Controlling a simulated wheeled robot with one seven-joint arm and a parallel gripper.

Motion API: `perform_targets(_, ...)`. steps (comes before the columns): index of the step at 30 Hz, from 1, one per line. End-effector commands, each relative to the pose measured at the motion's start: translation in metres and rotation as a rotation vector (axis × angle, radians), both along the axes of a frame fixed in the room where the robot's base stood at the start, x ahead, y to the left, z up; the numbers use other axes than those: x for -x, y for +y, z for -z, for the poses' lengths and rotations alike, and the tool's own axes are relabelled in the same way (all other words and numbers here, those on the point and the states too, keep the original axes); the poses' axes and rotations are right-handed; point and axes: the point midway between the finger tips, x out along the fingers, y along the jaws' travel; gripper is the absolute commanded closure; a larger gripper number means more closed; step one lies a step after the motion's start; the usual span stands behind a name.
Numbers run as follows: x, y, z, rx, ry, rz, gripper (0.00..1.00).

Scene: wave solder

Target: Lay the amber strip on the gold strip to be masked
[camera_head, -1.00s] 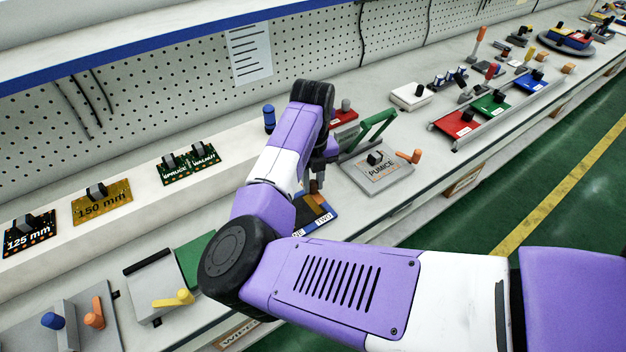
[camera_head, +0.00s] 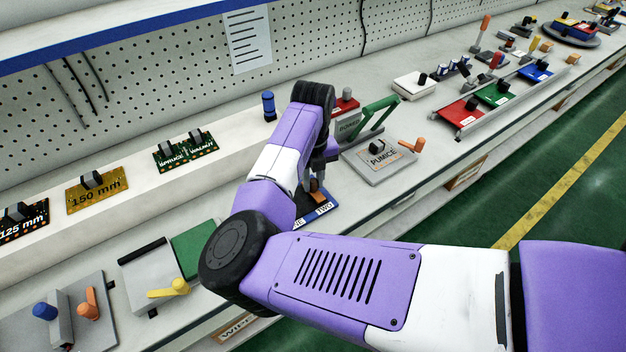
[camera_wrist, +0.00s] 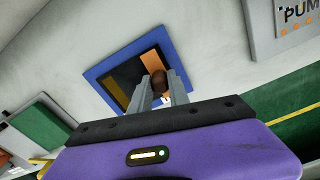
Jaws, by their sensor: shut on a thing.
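My gripper (camera_wrist: 160,88) is shut on a brown knob (camera_wrist: 158,78) above the blue-rimmed board (camera_wrist: 105,74). An orange-amber strip (camera_wrist: 151,60) shows just beyond the knob, along the board's right side; it seems to belong to the held piece. I cannot tell whether the amber strip touches the board. In the head view my gripper (camera_head: 317,180) points down over the same board (camera_head: 322,209), and my arm hides part of it.
A grey PUMICE plate (camera_head: 383,160) with an orange handle lies right of the board. A green panel (camera_head: 196,249) and a yellow-handled fixture (camera_head: 150,275) lie left. Labelled boards, including a 150 mm one (camera_head: 97,193), rest on the raised ledge behind.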

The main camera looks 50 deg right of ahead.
Motion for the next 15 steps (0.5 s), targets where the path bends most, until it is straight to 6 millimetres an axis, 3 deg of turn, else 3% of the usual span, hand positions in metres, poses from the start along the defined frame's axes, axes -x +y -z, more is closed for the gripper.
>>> perform_targets(15, 0.0000, 0.0000, 0.0075, 0.000, 0.000, 0.000, 1.00)
